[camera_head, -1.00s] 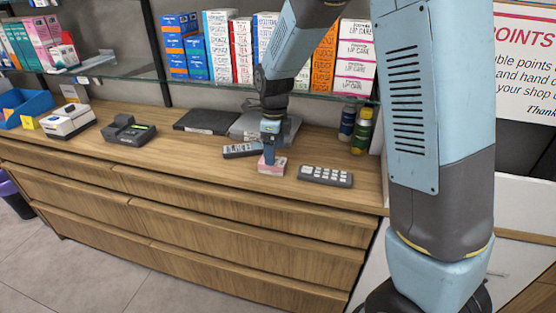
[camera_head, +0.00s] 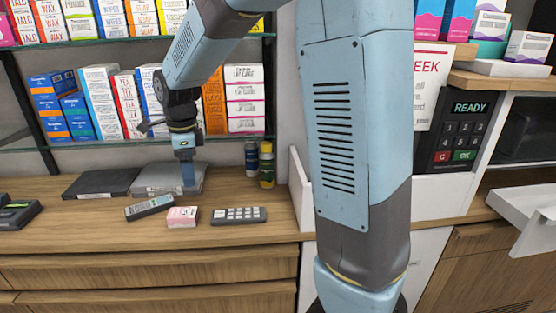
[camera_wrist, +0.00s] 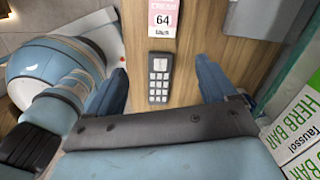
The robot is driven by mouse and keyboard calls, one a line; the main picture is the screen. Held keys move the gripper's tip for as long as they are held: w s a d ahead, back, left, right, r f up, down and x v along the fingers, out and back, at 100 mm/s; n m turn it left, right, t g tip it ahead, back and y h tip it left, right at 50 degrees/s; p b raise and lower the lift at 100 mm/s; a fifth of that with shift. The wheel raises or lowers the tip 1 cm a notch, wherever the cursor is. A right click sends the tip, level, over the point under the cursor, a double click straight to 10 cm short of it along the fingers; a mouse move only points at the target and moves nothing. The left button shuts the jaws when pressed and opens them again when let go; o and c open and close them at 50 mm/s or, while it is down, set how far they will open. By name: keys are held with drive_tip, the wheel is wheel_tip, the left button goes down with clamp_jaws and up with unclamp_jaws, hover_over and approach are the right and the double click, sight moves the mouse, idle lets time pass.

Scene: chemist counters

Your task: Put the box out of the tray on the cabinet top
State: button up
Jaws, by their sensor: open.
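A small pink-and-white box (camera_head: 182,217) lies on the wooden cabinet top (camera_head: 75,222), between a dark remote-like device and a keypad. It also shows at the top edge of the wrist view (camera_wrist: 162,18), with "64" on its face. My gripper (camera_head: 188,182) is open and empty, raised above the cabinet top behind the box and apart from it. In the wrist view its two blue fingers (camera_wrist: 162,85) are spread, with the keypad below between them. A white tray-like part (camera_head: 525,212) juts out at the right; I cannot tell whether it is the task's tray.
The keypad (camera_head: 239,215) and remote-like device (camera_head: 149,207) flank the box. Grey flat cases (camera_head: 166,179) lie behind it. Two bottles (camera_head: 266,165) stand at the back right. A glass shelf of cartons (camera_head: 245,98) hangs above. The front strip of the cabinet top is clear.

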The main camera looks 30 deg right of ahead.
drive_tip(key=s+d+r+n+t, duration=0.2)
drive_tip(key=s+d+r+n, duration=0.2)
drive_tip(key=s+d+n, duration=0.4)
drive_tip(key=s+d+r+n+t, duration=0.3)
drive_tip(key=s+d+r+n, duration=0.2)
drive_tip(key=s+d+n, duration=0.3)
drive_tip(key=s+n, duration=0.3)
drive_tip(key=s, duration=0.4)
drive_tip(key=shift+r, duration=0.3)
drive_tip(key=shift+w, duration=0.1)
